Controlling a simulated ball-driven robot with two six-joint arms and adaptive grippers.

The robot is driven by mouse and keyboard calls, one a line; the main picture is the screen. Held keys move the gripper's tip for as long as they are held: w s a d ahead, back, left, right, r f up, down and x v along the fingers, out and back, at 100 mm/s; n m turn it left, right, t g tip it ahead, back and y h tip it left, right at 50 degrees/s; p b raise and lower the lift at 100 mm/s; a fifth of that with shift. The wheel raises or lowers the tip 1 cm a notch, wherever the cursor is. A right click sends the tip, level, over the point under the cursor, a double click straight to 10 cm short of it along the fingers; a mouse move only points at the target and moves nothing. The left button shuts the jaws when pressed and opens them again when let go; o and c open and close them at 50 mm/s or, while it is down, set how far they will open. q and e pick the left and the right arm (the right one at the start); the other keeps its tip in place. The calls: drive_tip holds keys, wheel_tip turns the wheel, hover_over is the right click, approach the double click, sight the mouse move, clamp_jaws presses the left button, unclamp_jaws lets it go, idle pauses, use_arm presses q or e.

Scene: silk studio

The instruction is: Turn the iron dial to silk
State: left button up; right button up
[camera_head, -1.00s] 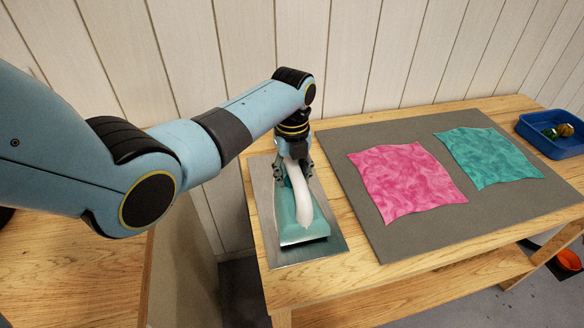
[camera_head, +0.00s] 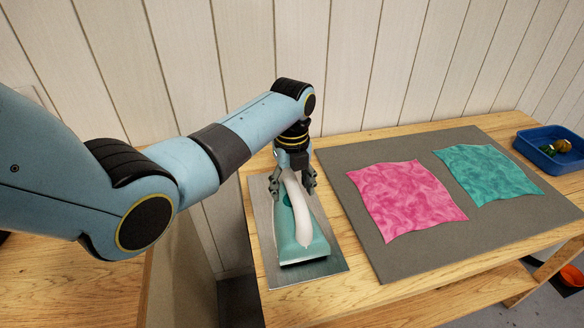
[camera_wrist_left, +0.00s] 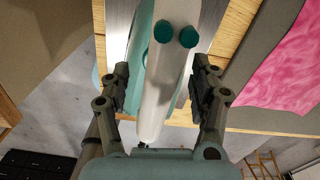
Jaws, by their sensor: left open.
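The iron (camera_head: 306,243) has a teal body and a white handle (camera_head: 297,212), and rests flat on a grey metal plate at the table's left end. My left gripper (camera_head: 293,183) points down over the rear of the iron, its open fingers on either side of the handle. In the left wrist view the handle (camera_wrist_left: 161,85) runs between the fingers, with clear room on both sides. Two round teal buttons (camera_wrist_left: 164,31) (camera_wrist_left: 189,37) show on the handle. A darker teal round patch beside the handle is partly hidden; I cannot tell whether it is the dial. My right gripper is not seen.
A grey mat (camera_head: 400,262) right of the iron carries a pink cloth (camera_head: 405,198) and a teal cloth (camera_head: 487,174). A blue tray (camera_head: 548,158) with small items stands at the far right. A plank wall (camera_head: 400,60) rises close behind the table.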

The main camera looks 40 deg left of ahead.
use_arm(q)
wheel_tip(320, 180, up, 10)
drive_tip(key=shift+r, duration=0.1)
idle(0.4)
